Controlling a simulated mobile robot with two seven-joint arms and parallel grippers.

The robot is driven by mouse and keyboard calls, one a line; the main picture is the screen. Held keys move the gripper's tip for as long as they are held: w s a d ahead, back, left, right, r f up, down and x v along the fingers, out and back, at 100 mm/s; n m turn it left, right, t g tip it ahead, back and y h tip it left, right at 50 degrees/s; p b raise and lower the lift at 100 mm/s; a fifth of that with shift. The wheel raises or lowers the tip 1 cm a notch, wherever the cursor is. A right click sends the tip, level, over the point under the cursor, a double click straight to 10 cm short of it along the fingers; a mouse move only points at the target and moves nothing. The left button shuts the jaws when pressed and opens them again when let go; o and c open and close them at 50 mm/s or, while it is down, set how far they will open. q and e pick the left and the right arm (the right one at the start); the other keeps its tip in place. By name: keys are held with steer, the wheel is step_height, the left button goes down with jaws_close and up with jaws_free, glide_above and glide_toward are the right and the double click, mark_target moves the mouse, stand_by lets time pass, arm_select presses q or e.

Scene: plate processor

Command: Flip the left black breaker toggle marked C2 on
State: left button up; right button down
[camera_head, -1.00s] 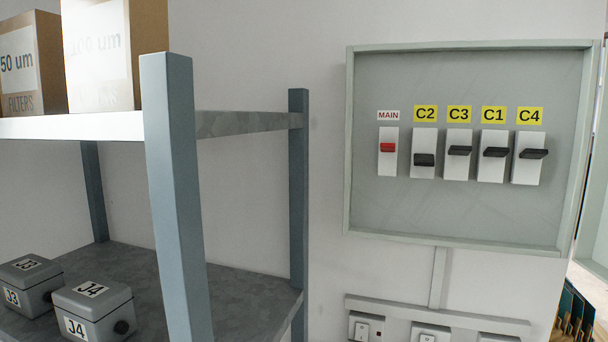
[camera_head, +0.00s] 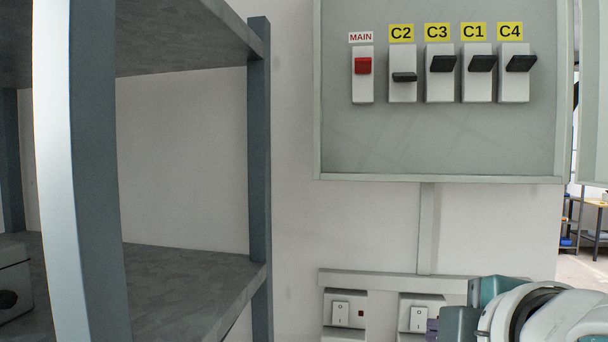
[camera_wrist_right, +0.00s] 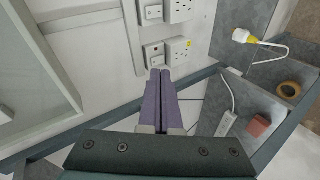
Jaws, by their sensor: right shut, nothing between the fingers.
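The C2 breaker (camera_head: 403,77) is a white switch with a black toggle, under a yellow C2 label (camera_head: 401,32) in the head view. Its toggle sits lower than the black toggles of C3 (camera_head: 442,64), C1 (camera_head: 482,63) and C4 (camera_head: 520,63). The red MAIN switch (camera_head: 362,66) is left of C2. My right gripper (camera_head: 432,327) is low at the right, below the breaker panel and apart from the toggles. In the wrist view its purple fingers (camera_wrist_right: 158,74) are shut and empty, with wall outlets beyond. My left gripper is not in view.
The grey panel frame (camera_head: 440,178) surrounds the breakers. Switched outlets (camera_head: 345,310) are on the wall below. A metal shelf rack (camera_head: 260,150) stands left. The wrist view shows a yellow plug (camera_wrist_right: 241,36), a tape roll (camera_wrist_right: 289,89) and a power strip (camera_wrist_right: 226,122).

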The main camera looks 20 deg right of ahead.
steer(key=w+d+r+n+t+h+b, duration=0.3)
steer(key=w+n+t+b, duration=0.1)
steer(key=w+n+b, duration=0.15)
arm_select(q)
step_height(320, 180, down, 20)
steer(key=b, duration=1.1)
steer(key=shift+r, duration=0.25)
arm_select(e)
steer(key=n+t+h, duration=0.7)
steer(key=n, duration=0.6)
glide_toward(404, 77)
steer(key=f, duration=0.3)
steer(key=shift+s, duration=0.3)
steer(key=p+x, duration=0.2)
steer(key=x, duration=0.6)
steer(key=shift+w+d+r, duration=0.15)
steer(key=shift+w, duration=0.2)
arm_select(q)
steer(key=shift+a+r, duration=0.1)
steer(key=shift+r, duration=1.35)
arm_select(e)
steer(key=shift+w+d+r+y, duration=0.25)
steer(key=shift+w+r+y, duration=0.1)
steer(key=shift+w+y, duration=0.1)
arm_select(q)
steer(key=shift+p, duration=0.3)
